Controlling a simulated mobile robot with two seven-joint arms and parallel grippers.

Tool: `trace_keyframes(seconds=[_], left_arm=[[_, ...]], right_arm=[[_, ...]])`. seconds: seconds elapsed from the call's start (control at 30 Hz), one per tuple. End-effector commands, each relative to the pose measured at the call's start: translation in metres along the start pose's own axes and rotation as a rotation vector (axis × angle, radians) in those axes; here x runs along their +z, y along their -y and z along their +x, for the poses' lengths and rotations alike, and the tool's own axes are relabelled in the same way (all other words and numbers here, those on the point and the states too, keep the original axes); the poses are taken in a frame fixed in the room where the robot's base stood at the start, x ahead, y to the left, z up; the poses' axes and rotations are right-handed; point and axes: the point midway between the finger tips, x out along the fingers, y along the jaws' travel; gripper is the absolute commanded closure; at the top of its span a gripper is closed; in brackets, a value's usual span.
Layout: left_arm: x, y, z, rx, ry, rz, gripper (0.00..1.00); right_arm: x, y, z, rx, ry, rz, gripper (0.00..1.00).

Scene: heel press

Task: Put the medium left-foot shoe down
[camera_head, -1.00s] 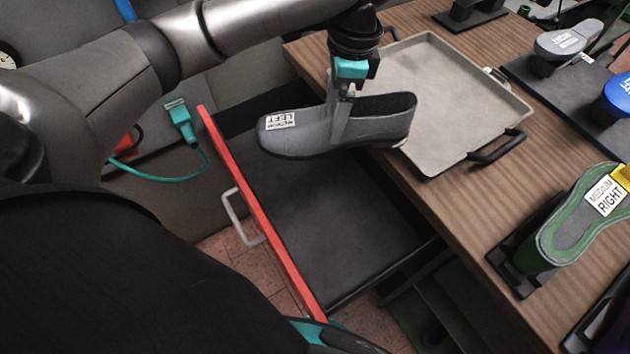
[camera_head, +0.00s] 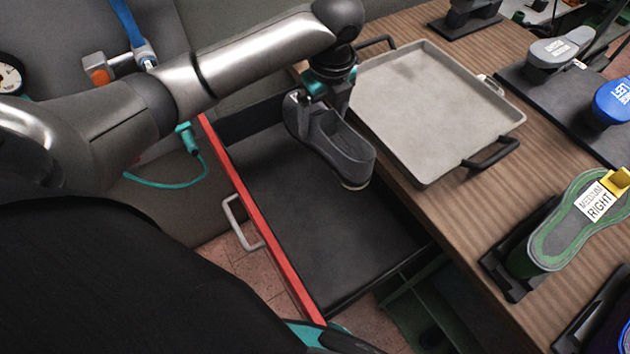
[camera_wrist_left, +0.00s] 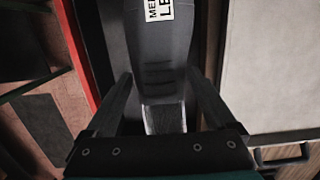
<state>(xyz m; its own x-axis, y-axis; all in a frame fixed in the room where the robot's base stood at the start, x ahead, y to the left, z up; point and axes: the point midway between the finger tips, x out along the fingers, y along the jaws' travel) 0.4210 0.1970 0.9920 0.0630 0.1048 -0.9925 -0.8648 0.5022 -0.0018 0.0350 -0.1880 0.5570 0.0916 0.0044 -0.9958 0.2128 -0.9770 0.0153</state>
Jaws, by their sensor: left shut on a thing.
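The medium left-foot shoe (camera_head: 337,143) is grey with a dark opening and a white label. My left gripper (camera_head: 319,112) is shut on it and holds it over the far part of the open drawer (camera_head: 335,225), beside the table edge. In the left wrist view the shoe (camera_wrist_left: 160,50) lies between the two fingers (camera_wrist_left: 163,105), and part of its label shows at the top. How high the shoe is above the drawer floor is hard to tell. My right gripper is not in view.
The drawer has a red front (camera_head: 262,220) with a handle, and its dark floor looks empty. A grey tray (camera_head: 435,115) with black handles sits on the wooden table (camera_head: 455,215). A green shoe form marked medium right (camera_head: 562,235) stands at the right.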

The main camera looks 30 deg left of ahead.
Motion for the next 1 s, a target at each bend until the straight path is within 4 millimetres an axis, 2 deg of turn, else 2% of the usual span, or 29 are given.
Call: trace_keyframes(seconds=[0.17, 0.5, 0.63, 0.87, 1.0], left_arm=[[-0.005, -0.001, 0.037, 0.003, -0.003, 0.006, 0.95], [-0.016, -0.001, 0.125, 0.001, -0.002, 0.005, 0.96], [-0.018, 0.000, 0.145, 0.000, 0.000, 0.006, 0.96], [-0.020, 0.000, 0.159, -0.001, 0.000, 0.005, 0.96], [-0.023, -0.001, 0.180, 0.000, -0.001, 0.005, 0.96]], right_arm=[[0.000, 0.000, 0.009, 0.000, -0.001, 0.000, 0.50], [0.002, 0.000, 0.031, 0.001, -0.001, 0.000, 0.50], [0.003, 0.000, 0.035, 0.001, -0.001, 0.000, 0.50], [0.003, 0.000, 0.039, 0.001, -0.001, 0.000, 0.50], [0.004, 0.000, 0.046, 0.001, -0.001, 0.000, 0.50]])
